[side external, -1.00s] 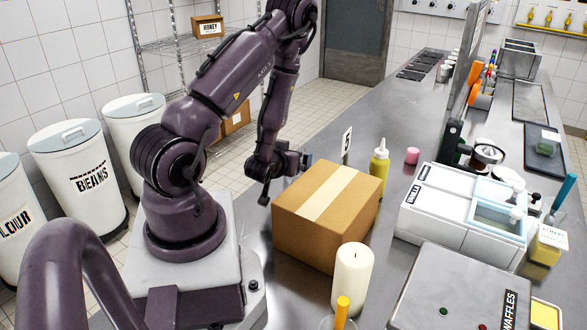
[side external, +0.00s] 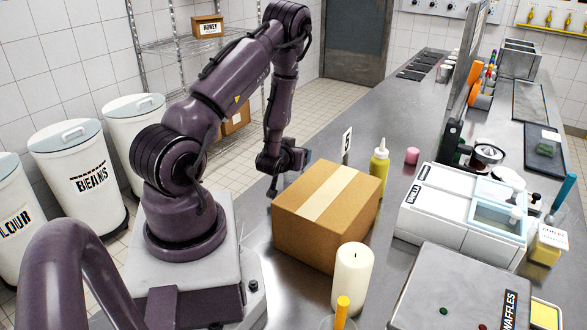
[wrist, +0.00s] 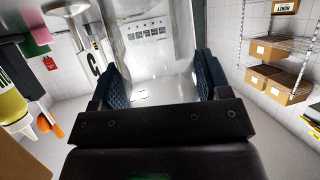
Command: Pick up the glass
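I cannot make out a glass for certain in either view. A clear rounded rim (side external: 325,323) around a yellow stick shows at the bottom edge of the side view, mostly cut off; I cannot tell if it is the glass. My gripper (side external: 305,158) is low over the counter, just beyond the cardboard box's far left corner. In the wrist view my gripper (wrist: 163,80) has its two dark ribbed fingers wide apart. Only pale, bright surfaces show between them, and no solid object is clearly held.
The cardboard box (side external: 326,215) stands close to my gripper. A yellow squeeze bottle (side external: 379,175), a pink item (side external: 412,156) and a number sign (side external: 347,142) stand beyond it. A white candle (side external: 352,280) is in front.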

